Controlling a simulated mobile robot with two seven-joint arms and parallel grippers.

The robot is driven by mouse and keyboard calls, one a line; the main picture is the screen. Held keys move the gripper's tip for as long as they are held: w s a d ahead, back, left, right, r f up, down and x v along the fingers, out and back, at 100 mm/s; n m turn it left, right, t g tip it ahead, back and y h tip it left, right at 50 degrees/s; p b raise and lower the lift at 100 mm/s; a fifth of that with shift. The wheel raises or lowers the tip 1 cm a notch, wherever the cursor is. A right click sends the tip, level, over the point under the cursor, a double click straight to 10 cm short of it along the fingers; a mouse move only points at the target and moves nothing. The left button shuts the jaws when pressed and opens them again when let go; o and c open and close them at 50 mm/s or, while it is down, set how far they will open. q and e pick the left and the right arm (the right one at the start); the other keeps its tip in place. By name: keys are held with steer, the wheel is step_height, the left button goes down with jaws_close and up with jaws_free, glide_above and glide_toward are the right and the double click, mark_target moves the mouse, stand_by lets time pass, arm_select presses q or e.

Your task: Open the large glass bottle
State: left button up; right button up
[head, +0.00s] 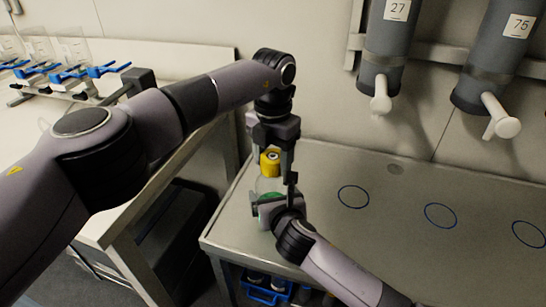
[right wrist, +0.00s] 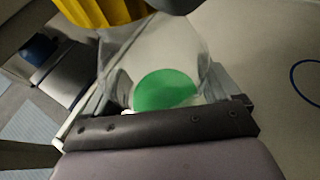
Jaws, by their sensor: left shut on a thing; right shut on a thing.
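The large glass bottle (head: 266,186) stands clear and upright at the left end of the grey bench, with a green patch low on its body. Its yellow cap (head: 270,164) is at the top, above the glass. My left gripper (head: 273,158) comes down from above and is shut on the cap. My right gripper (head: 272,207) is shut on the bottle's lower body. In the right wrist view the glass (right wrist: 165,50), the green patch (right wrist: 166,90) and the ribbed yellow cap (right wrist: 100,10) show. Whether the cap still touches the neck is hidden.
The grey bench (head: 400,250) has blue circles marked on it and is clear to the right. Grey cylinders (head: 387,45) with white spouts hang on the wall above. A white table (head: 150,170) with glassware and blue clamps stands at the left.

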arm_select(q)
steer(key=n, duration=1.2)
steer(key=shift+n, duration=0.3)
steer(key=n, duration=1.2)
steer(key=shift+r+n, duration=0.1)
steer(key=shift+n, duration=0.2)
steer(key=shift+r, duration=0.1)
steer(key=shift+r, duration=1)
